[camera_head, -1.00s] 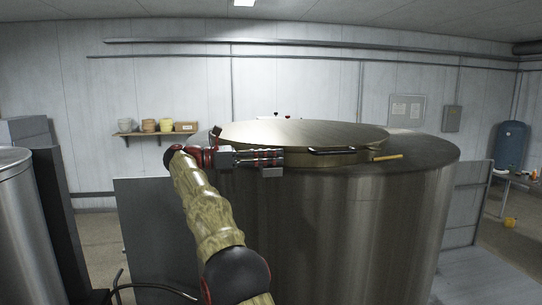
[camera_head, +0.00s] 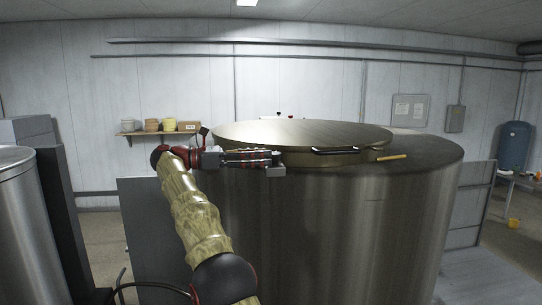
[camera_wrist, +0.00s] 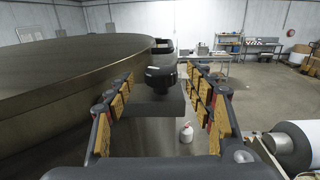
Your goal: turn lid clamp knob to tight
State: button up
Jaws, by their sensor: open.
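A large steel tank (camera_head: 330,230) carries a round brass-toned lid (camera_head: 300,133), which also fills the left of the wrist view (camera_wrist: 70,75). A black clamp knob (camera_wrist: 160,76) stands at the lid's rim in the wrist view, straight ahead between my finger lines. My gripper (camera_wrist: 161,84) is open, one finger on each side of the knob's line; I cannot tell whether either finger touches it. In the head view my gripper (camera_head: 276,162) lies level against the near left rim of the lid, and the knob is not distinguishable there.
A black handle (camera_head: 335,151) lies along the lid's near rim, with a yellow stick (camera_head: 392,157) on the tank top to its right. Another steel vessel (camera_head: 18,225) stands at left.

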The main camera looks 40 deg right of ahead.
jog(key=shift+v, duration=1.55)
jog(key=w+r+n+t+h+b, duration=0.3)
jog(key=r+n+t+h+b, duration=0.35)
jog(key=r+n, duration=0.2)
jog(key=w+a+r+n+t+b, duration=0.4)
jog(key=a+n+t, duration=0.2)
jog(key=n+t, duration=0.65)
jog(key=s+a+f+n+t+y+b, duration=0.3)
jog(key=a+f+n+t+y+b, duration=0.65)
jog(key=a+f+n+y, duration=1.3)
jog(key=s+a+f+n+g+b, duration=0.15)
jog(key=s+f+n, duration=0.3)
jog(key=f, duration=0.45)
jog(key=s+a+f+n+g+y+b, duration=0.1)
jog(key=s+f+n+g+b, duration=0.15)
jog(key=s+f, duration=0.55)
jog(key=s+a+f+n+g+b, duration=0.1)
jog(key=s+f+n+g+b, duration=0.2)
jog(key=f, duration=0.8)
jog(key=s+d+f+n+g+h+b, duration=0.1)
jog(key=s+f+n+g, duration=0.5)
jog(key=s+f, duration=1.7)
notch_tip(320, 180, down, 4)
jog(key=d+g+b, duration=0.1)
jog(key=b, duration=0.1)
jog(key=shift+r+b, duration=0.15)
jog(key=shift+b, duration=0.2)
